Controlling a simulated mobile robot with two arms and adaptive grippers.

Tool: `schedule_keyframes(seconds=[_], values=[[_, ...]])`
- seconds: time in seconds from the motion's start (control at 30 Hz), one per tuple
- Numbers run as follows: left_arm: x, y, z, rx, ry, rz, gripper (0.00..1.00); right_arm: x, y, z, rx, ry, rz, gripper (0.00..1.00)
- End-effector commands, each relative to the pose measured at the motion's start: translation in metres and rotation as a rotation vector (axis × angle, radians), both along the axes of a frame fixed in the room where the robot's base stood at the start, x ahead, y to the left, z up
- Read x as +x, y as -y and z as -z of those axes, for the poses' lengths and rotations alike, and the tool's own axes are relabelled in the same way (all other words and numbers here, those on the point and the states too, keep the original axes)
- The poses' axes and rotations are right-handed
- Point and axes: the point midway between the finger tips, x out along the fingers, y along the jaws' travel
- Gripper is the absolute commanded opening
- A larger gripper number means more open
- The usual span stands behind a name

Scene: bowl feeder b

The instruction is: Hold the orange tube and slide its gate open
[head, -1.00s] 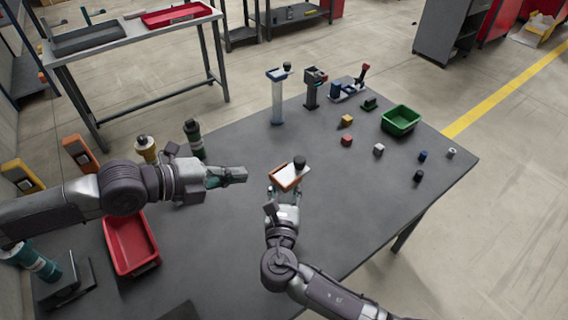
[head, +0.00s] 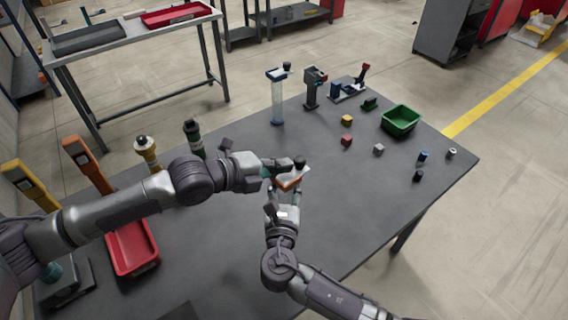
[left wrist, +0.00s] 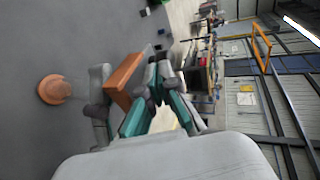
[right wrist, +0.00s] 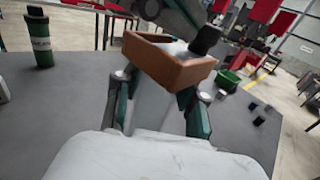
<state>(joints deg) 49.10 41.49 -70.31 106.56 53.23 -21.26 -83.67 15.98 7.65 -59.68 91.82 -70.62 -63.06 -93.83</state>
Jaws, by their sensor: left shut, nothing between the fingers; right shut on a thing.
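The orange tube's open-box top (head: 289,183) shows in front of my right gripper (head: 283,197), which is shut on the tube. In the right wrist view its orange rim (right wrist: 165,68) sits above the fingers, with the pale gate plate partly seen and its black knob (right wrist: 206,40) at the right. The knob also shows in the head view (head: 300,162). My left gripper (head: 284,166) is shut and empty, just left of the knob over the tube's top; whether it touches is unclear. The left wrist view shows the orange top (left wrist: 124,80) and round orange foot (left wrist: 55,89) on the table.
A blue-topped clear tube (head: 277,95) and a dark stand (head: 312,90) stand farther back. A green bin (head: 401,120) and several small blocks lie right. A red tray (head: 132,248) lies under my left arm. The table's right front is clear.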

Motion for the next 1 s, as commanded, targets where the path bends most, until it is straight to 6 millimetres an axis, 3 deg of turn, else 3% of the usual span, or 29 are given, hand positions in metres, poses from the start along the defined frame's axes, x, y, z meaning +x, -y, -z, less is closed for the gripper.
schedule_keyframes(seconds=[0.47, 0.73, 1.0], values=[[0.005, 0.007, 0.000, 0.000, 0.001, 0.000, 0.00, 0.000, 0.000, 0.000, -0.001, 0.000, 0.001, 0.00], [0.032, 0.038, 0.000, 0.000, 0.002, 0.002, 0.00, 0.000, 0.000, 0.000, -0.001, 0.000, -0.001, 0.00], [0.036, 0.042, 0.000, 0.001, 0.002, 0.001, 0.00, -0.001, -0.002, 0.000, -0.002, 0.000, -0.005, 0.00]])
